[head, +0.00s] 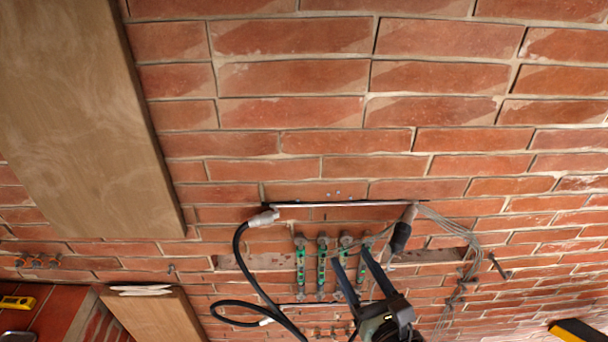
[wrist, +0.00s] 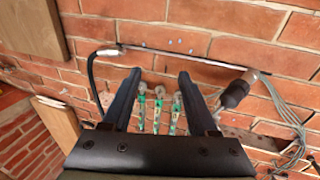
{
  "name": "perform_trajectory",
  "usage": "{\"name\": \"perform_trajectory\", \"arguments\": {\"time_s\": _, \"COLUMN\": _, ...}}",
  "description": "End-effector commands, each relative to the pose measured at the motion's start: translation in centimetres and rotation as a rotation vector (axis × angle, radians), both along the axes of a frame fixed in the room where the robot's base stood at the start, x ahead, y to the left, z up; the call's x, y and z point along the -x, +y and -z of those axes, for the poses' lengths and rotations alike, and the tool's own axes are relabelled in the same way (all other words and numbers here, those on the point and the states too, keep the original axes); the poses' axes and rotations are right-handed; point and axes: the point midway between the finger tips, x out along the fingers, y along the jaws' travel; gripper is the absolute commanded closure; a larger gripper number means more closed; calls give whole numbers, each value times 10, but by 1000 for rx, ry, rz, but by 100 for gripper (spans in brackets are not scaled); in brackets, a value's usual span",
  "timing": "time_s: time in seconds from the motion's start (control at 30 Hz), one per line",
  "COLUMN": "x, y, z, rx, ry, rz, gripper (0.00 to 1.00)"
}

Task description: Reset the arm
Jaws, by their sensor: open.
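My gripper (head: 352,268) shows at the lower middle of the head view, in front of the brick wall. In the wrist view my gripper (wrist: 158,84) has its two dark fingers wide apart, with nothing between them. Behind the fingers, several green and metal rods (head: 322,262) hang side by side on the wall; they also show between the fingers in the wrist view (wrist: 158,108). The gripper body and fingers hide part of them. Whether the fingers touch anything on the wall cannot be told.
A thin metal bar (head: 335,204) runs above the rods. A black hose (head: 240,255) loops at its left, a dark-handled tool (head: 400,237) and grey cables (head: 468,250) at its right. A wooden panel (head: 80,110) covers the upper left. The upper brick wall (head: 390,90) is clear.

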Motion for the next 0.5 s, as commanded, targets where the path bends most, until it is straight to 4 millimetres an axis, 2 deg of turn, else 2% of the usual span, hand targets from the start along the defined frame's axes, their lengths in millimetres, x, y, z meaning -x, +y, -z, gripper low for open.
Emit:
{"name": "perform_trajectory", "arguments": {"time_s": 0.03, "x": -14, "y": 11, "z": -20, "rx": 228, "ry": -94, "rz": -11, "gripper": 40}}
{"name": "perform_trajectory", "arguments": {"time_s": 0.1, "x": -27, "y": 23, "z": -53, "rx": 545, "ry": -214, "rz": -1, "gripper": 40}}
{"name": "perform_trajectory", "arguments": {"time_s": 0.27, "x": -38, "y": 48, "z": -139, "rx": 1251, "ry": -490, "rz": 105, "gripper": 40}}
{"name": "perform_trajectory", "arguments": {"time_s": 0.37, "x": -28, "y": 61, "z": -197, "rx": 1675, "ry": -635, "rz": 244, "gripper": 40}}
{"name": "perform_trajectory", "arguments": {"time_s": 0.5, "x": 8, "y": 78, "z": -280, "rx": 2227, "ry": -748, "rz": 540, "gripper": 40}}
